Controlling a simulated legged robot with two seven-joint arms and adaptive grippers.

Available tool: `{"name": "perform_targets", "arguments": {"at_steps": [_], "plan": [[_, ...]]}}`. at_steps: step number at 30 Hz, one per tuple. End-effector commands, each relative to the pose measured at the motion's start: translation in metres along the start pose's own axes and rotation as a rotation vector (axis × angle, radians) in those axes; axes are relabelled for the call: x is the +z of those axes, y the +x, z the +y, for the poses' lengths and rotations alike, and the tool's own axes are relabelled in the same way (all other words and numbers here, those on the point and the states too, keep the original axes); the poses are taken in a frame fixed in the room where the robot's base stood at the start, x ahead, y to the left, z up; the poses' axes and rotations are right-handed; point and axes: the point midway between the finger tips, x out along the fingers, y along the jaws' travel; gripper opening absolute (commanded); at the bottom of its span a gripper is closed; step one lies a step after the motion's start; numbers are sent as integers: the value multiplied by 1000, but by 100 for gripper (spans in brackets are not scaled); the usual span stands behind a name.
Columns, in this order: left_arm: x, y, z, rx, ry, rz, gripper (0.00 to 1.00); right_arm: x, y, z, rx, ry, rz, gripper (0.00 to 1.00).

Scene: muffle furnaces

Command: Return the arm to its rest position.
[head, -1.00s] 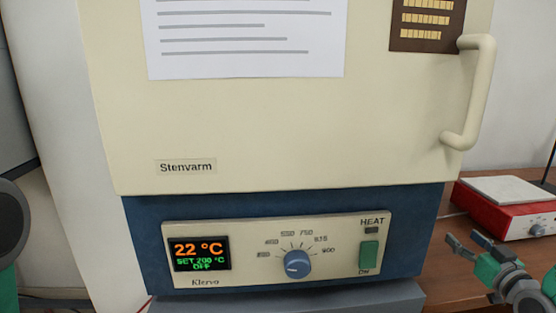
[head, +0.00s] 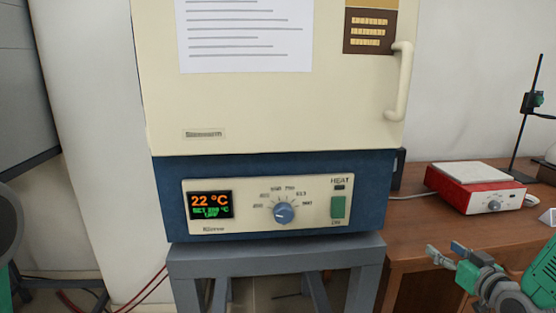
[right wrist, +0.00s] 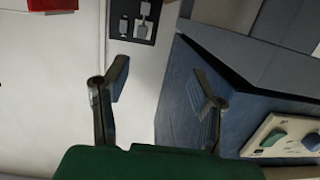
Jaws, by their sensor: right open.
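My right gripper (head: 446,250) is at the lower right of the head view, open and empty, in front of the wooden bench and apart from the furnace. In the right wrist view its two fingers (right wrist: 161,75) are spread with nothing between them. The furnace (head: 270,120) has a shut cream door over a blue base. Its display (head: 211,205) reads 22 °C in orange; the smaller green lines are blurred. The knob (head: 284,213) and green switch (head: 338,207) sit right of it. The furnace panel (right wrist: 285,140) also shows tilted in the right wrist view. My left gripper is not in view.
The furnace stands on a grey stand (head: 275,258). A red hot plate (head: 478,188) with a pale top and a dark rod stand (head: 525,125) are on the wooden bench (head: 415,225) at right. The door handle (head: 402,82) juts out. Red cables lie at lower left.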

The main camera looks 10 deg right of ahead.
Motion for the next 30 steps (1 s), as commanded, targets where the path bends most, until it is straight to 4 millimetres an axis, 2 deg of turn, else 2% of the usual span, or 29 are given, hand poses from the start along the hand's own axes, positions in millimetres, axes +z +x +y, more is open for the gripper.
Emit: {"name": "perform_targets", "arguments": {"at_steps": [8, 11, 14, 17, 18, 21, 25, 27, 30], "plan": [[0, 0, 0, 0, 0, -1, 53, 59, -13, -58, -56, 9, -251, 52], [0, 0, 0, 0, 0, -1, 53, 88, -26, -84, -76, 7, -373, 52], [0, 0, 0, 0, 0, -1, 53, 126, -50, -116, -96, 2, -532, 52], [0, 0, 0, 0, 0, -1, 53, 172, -93, -150, -113, -12, -736, 52], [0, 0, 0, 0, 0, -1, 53, 190, -115, -163, -116, -21, -824, 52], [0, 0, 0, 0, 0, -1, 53, 226, -172, -186, -114, -47, -1027, 52], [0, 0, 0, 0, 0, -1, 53, 254, -236, -201, -100, -84, -1226, 52], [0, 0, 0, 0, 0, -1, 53, 262, -260, -204, -91, -100, -1297, 52], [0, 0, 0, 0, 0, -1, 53, 267, -281, -207, -81, -114, -1357, 52]]}}
